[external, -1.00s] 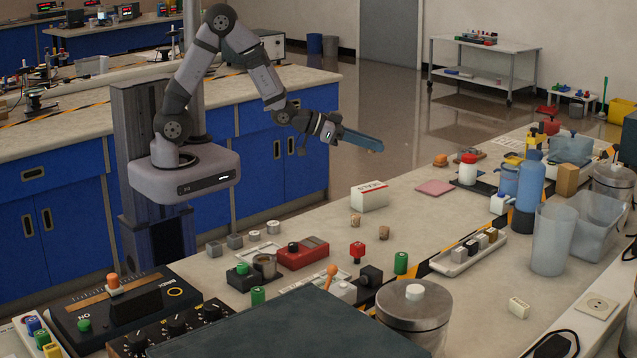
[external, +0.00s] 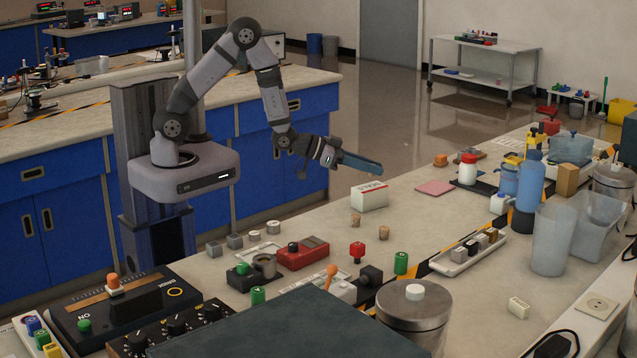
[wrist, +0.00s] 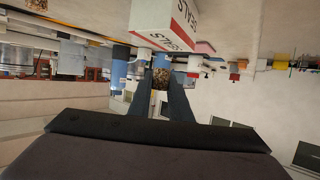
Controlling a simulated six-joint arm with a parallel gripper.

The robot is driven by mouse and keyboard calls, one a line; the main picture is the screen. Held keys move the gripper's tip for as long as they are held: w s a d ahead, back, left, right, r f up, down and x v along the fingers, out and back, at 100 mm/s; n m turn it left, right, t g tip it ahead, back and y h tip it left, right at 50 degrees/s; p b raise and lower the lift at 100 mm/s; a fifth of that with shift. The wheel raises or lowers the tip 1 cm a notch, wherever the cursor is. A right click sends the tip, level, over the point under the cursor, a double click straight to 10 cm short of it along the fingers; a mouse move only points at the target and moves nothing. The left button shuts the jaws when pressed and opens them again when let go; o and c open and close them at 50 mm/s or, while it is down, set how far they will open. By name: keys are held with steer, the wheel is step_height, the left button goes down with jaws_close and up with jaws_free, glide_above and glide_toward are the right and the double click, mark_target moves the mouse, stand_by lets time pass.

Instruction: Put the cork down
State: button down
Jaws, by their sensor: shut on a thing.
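My gripper (external: 376,166) is above the lab bench, just over and behind the red-and-white box (external: 369,196). In the wrist view its two dark fingers are shut on a small speckled brown cork (wrist: 160,79) at their tips. The held cork cannot be made out in the external view now. Two other tan corks, one nearer the box (external: 355,220) and one to its right (external: 384,232), stand on the bench in front of the box. The box also shows close by the fingertips in the wrist view (wrist: 163,22).
A pink pad (external: 435,188) lies right of the box, and a white bottle with a red cap (external: 467,170) stands beyond it. A red device (external: 303,254) and a white tray (external: 468,254) lie nearer the camera. Bare bench surrounds the corks.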

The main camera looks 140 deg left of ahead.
mark_target(370, 175)
steer(key=shift+f, duration=1.6)
steer(key=shift+f, duration=0.2)
steer(key=c, duration=1.6)
jaws_free()
steer(key=shift+r, duration=0.25)
steer(key=shift+v, duration=3.75)
